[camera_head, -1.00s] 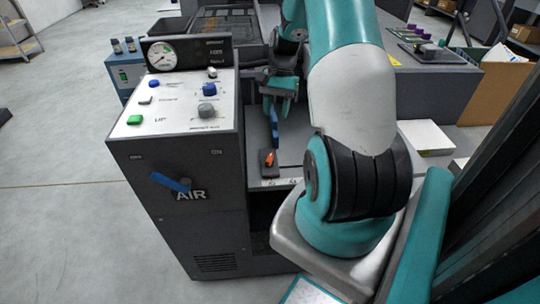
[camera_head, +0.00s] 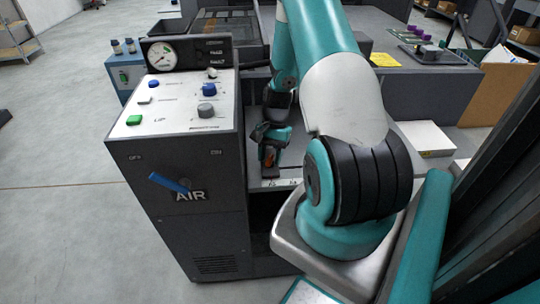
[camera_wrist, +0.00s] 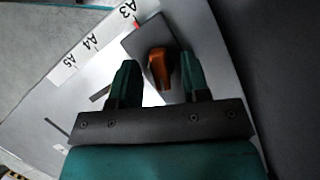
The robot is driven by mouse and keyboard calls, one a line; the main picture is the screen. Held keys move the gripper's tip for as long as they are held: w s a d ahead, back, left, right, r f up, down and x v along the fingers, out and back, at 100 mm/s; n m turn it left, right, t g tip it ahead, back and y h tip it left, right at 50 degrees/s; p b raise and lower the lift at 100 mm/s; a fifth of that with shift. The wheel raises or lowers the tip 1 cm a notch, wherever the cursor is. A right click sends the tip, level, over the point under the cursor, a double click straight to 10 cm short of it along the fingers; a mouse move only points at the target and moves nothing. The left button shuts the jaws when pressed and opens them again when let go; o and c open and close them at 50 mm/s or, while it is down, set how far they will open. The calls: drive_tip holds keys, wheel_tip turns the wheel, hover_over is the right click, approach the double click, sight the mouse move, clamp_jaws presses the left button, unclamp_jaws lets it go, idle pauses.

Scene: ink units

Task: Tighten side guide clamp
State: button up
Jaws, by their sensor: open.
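The side guide clamp is an orange lever (camera_wrist: 159,68) on a dark grey block (camera_wrist: 147,38), seen in the wrist view. My gripper (camera_wrist: 158,80) is open, with one teal finger on each side of the lever. The right finger is close beside the lever, and a wider gap shows on the left. I cannot tell whether either finger touches it. In the head view my gripper (camera_head: 269,150) is low over the feed board, and the orange lever (camera_head: 268,156) is partly hidden by it.
A white scale strip (camera_wrist: 92,42) marked A3, A4, A5 lies beside the block, with a red mark near A3. The control cabinet (camera_head: 175,150) with gauge, buttons and a blue AIR lever (camera_head: 170,183) stands left of my arm. A white paper stack (camera_head: 425,137) lies to the right.

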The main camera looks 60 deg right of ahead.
drive_tip(key=shift+c, duration=0.4)
clamp_jaws()
drive_tip(key=shift+r+m+t+p, duration=0.2)
drive_tip(key=shift+m+t+p, duration=0.2)
drive_tip(key=shift+m+p, duration=0.5)
drive_tip(key=m+t, duration=0.1)
drive_tip(key=m, duration=0.1)
drive_tip(key=shift+f+m, duration=0.15)
drive_tip(key=shift+m, duration=0.25)
drive_tip(key=shift+o, duration=0.4)
unclamp_jaws()
